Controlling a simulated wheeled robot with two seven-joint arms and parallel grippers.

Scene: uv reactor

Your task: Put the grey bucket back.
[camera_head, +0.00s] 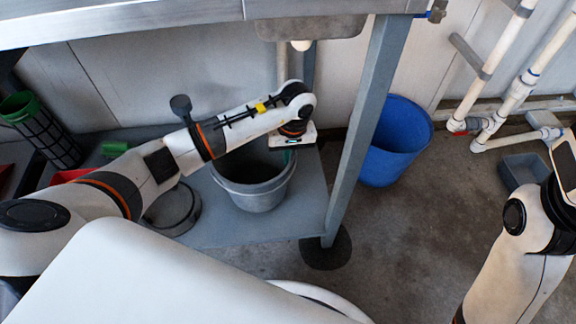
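The grey bucket (254,190) stands upright on the lower shelf (305,200) of the steel table, beneath the tabletop. Its dark inside and front wall show. My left arm reaches in from the left over the shelf. My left gripper (290,150) points down at the right back part of the bucket's rim. Its fingers are small and mostly hidden, so I cannot tell whether they are open, shut, or touching the rim. Part of my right arm shows at the right edge, but its gripper is out of view.
A table leg (362,130) stands right of the bucket. A blue bucket (397,140) is on the floor behind it, and a small grey tub (522,171) lies farther right near white pipes (497,75). A round grey container (172,211) and a black basket (42,130) are left.

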